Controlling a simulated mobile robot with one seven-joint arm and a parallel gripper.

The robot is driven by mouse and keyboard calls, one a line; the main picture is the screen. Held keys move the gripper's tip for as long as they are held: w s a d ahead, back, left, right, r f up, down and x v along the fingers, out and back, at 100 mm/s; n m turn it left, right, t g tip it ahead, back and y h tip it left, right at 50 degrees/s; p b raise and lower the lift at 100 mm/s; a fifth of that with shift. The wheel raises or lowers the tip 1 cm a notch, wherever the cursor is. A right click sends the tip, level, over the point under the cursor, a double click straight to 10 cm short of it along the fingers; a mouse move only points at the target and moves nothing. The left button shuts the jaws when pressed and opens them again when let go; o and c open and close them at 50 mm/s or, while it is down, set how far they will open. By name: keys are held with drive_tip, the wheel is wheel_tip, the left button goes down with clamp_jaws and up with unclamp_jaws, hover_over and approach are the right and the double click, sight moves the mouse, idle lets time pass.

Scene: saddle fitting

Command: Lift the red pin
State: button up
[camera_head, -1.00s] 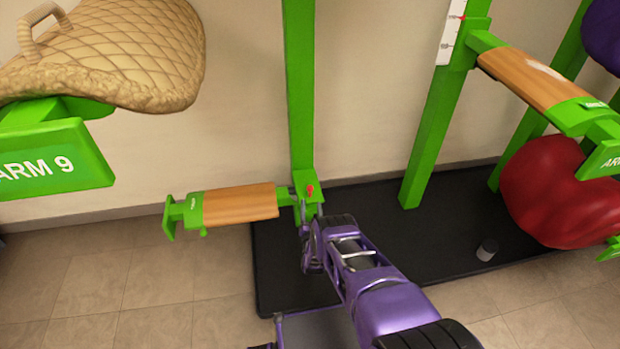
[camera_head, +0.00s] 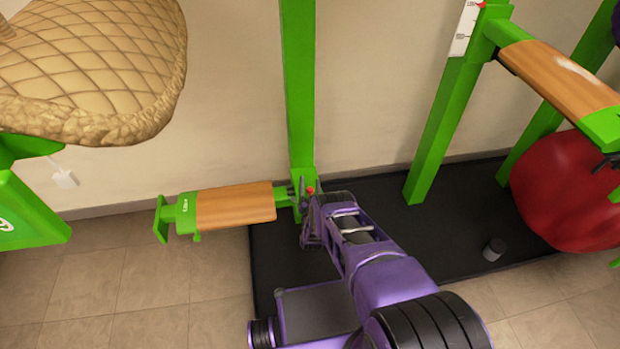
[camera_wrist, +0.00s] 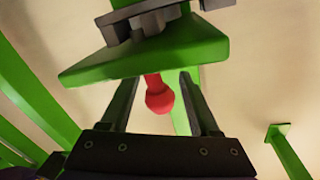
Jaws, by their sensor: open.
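The red pin (camera_wrist: 159,95) hangs below a green bracket plate (camera_wrist: 150,55) in the wrist view, its rounded end showing between my fingers. In the head view the red pin (camera_head: 310,190) is a small red spot at the green post, beside the inner end of the wood-topped arm. My gripper (camera_wrist: 158,85) is open, with one dark finger on each side of the pin and gaps between. In the head view my gripper (camera_head: 308,205) is at the post and partly hidden by my purple arm.
The wood-topped green arm (camera_head: 235,204) extends left from the green post (camera_head: 299,90). A quilted tan saddle (camera_head: 90,70) is at the upper left. A black mat (camera_head: 400,250) covers the floor.

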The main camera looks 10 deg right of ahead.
drive_tip(key=shift+w, duration=0.2)
drive_tip(key=shift+c, duration=0.3)
drive_tip(key=shift+s, duration=0.1)
clamp_jaws()
drive_tip(key=shift+r, duration=0.1)
idle(0.8)
